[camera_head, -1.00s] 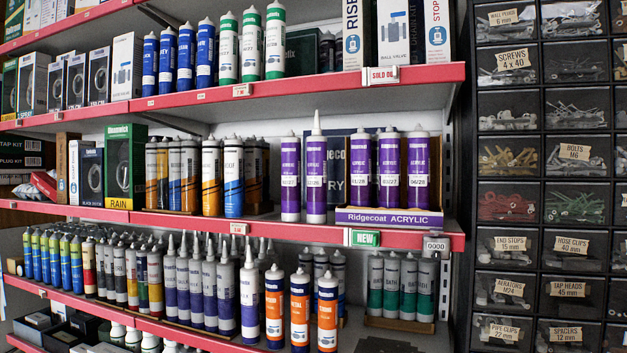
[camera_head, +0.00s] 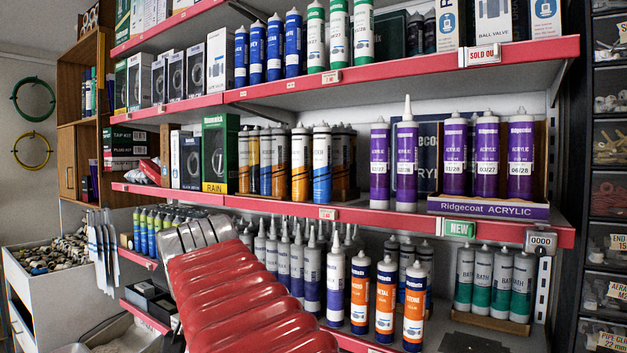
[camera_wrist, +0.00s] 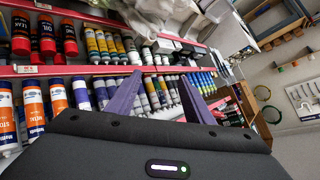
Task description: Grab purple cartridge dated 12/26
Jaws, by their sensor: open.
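Several purple cartridges stand upright on the middle shelf in the head view. Two stand loose: a shorter one (camera_head: 379,172) and, just right of it, one with a tall white nozzle (camera_head: 406,168). Others, such as the one marked 03/27 (camera_head: 486,160), stand in a purple-fronted tray (camera_head: 490,209) labelled Ridgecoat ACRYLIC. The dates on the two loose ones are too small to read surely. In the wrist view my gripper (camera_wrist: 160,97) is open and empty, with lower-shelf cartridges beyond its fingers. I make out no purple-bodied cartridge there. The gripper is not visible in the head view.
Orange cartridges (camera_head: 386,300) and grey-and-purple ones stand on the shelf below. A NEW tag (camera_head: 459,229) hangs on the middle shelf's edge. My red arm sleeve crosses the lower left. The shelf above overhangs the purple cartridges. Drawer units (camera_head: 607,170) flank the right.

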